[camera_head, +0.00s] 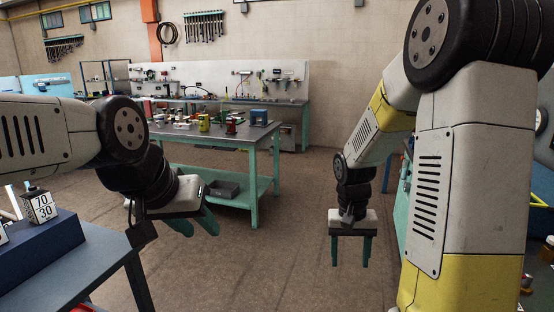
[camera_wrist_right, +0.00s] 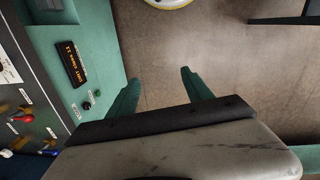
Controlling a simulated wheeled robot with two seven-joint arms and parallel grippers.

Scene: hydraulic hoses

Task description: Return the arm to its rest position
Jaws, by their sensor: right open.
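My right gripper (camera_head: 351,251) hangs straight down over bare floor at the right of the head view. Its two green fingers are apart with nothing between them. It also shows in the right wrist view (camera_wrist_right: 163,82), open and empty above the brown floor. My left gripper (camera_head: 196,224) is at the left of the head view, tilted downward, with two green fingers apart. I see nothing between them. No hydraulic hose is in either gripper.
A green panel (camera_wrist_right: 75,65) with a small display lies left of the right gripper in the wrist view. A dark blue table (camera_head: 85,262) stands at the lower left. A green-legged workbench (camera_head: 185,137) with tools stands behind. Floor between is clear.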

